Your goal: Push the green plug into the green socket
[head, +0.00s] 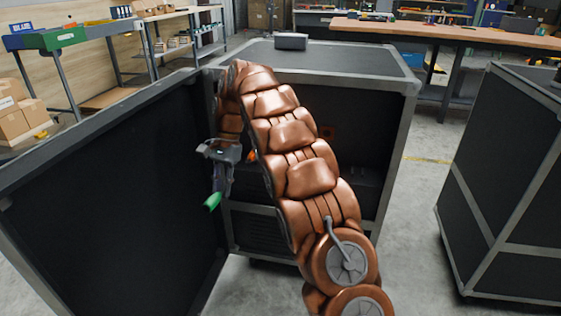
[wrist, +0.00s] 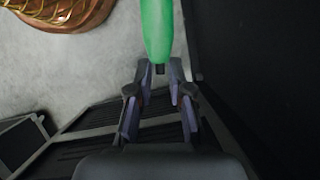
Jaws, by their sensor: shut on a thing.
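The green plug (head: 212,201) points down and to the left from my gripper (head: 218,188), in front of the open case. In the wrist view the green plug (wrist: 157,30) reaches up from between the fingertips of my gripper (wrist: 160,72), with a short dark part at its near end. The fingers are closed on it. The plug is in free air, apart from the case's walls. I cannot see a green socket in either view; my arm covers part of the case's inside.
A black case with grey edges (head: 405,100) stands open, its door panel (head: 120,190) swung out on the left. A small orange thing (head: 252,156) shows beside my arm. Another case (head: 500,190) stands at right. Grey floor (head: 420,215) is clear between the cases.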

